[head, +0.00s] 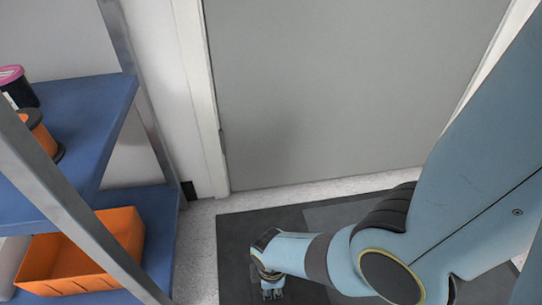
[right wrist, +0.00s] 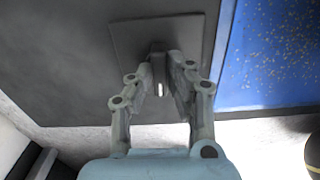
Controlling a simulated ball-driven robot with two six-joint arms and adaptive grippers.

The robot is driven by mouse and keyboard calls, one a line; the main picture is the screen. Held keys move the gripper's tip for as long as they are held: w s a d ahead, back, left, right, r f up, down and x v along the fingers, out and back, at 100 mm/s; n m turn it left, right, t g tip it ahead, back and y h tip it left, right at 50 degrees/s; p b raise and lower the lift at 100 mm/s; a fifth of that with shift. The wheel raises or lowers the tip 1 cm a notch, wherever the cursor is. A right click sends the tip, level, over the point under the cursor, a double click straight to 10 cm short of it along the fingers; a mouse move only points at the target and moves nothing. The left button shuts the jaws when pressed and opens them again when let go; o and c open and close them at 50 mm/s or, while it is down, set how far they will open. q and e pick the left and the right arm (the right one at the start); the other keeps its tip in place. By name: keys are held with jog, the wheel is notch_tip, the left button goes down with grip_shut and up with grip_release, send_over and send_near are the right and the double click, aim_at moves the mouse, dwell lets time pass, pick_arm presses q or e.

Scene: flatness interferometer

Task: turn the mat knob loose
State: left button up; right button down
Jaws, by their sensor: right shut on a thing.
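The mat knob (right wrist: 157,47) is a small dark piece standing out from a square grey plate (right wrist: 128,40) in the right wrist view. My right gripper (right wrist: 160,72) is shut on the knob, with a finger on each side of it. The fingers hide part of the knob. In the head view my right gripper (head: 271,287) is low in the picture, over the dark mat (head: 236,235) on the floor, and the knob itself cannot be made out there. My left gripper is in neither view.
A grey door (head: 340,90) in a white frame stands behind the mat. At the left is a blue shelf unit (head: 85,110) with spools and an orange bin (head: 80,255). A blue speckled surface (right wrist: 275,50) lies right of the plate in the right wrist view.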

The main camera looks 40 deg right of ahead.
dwell(0.3)
jog(key=c, duration=1.3)
grip_release()
jog(key=shift+r, duration=0.15)
notch_tip(320, 180, up, 12)
